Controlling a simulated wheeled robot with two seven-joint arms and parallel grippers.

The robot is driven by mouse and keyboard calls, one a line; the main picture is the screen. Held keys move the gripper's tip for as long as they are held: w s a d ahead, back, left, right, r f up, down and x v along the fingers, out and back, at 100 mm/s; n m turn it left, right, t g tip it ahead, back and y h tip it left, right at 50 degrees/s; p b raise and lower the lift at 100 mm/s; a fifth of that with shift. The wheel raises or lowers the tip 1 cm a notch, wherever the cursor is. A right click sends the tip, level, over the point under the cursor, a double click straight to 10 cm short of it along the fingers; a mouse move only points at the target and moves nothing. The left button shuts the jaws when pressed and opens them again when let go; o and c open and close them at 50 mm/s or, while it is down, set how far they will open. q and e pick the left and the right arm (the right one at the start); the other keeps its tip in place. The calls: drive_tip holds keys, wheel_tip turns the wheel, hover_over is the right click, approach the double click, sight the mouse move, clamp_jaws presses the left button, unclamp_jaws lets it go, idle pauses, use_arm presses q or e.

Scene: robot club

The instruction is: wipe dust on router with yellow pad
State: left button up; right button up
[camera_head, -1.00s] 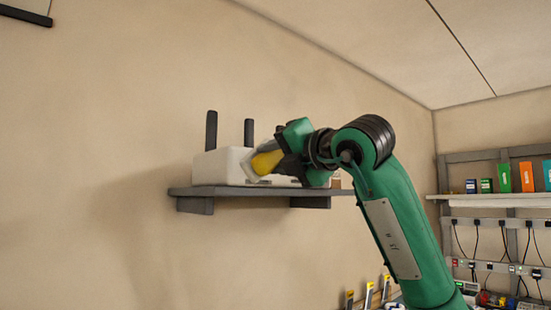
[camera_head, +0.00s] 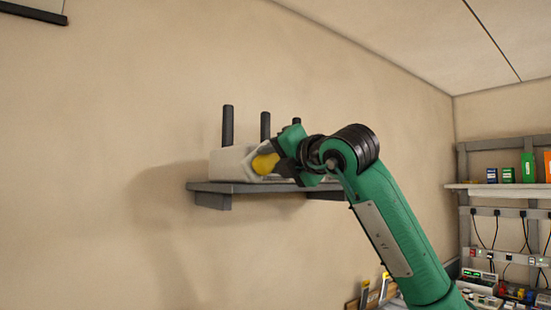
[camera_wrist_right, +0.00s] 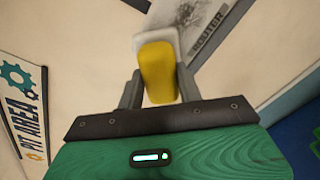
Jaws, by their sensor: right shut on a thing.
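The white router (camera_head: 229,161) stands on a grey wall shelf in the head view, with dark upright antennas. In the right wrist view the router (camera_wrist_right: 206,14) shows its lettering and a grey dust patch (camera_wrist_right: 187,13) near the top edge. My right gripper (camera_head: 281,160) is shut on the yellow pad (camera_head: 265,164), which has a pale layer on its router side. The pad (camera_wrist_right: 157,72) sits between the fingers in the right wrist view. It is at the router's front; whether it touches is unclear. My arm hides the router's right part. My left gripper is not in view.
The grey shelf (camera_head: 240,187) juts from the beige wall below the router. A rack (camera_head: 508,188) with small boxes and hanging cables stands at the right, above a cluttered bench. The wall left of the shelf is clear.

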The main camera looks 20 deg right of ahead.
drive_tip(key=shift+x, duration=0.9)
idle(0.3)
drive_tip(key=shift+d, duration=0.15)
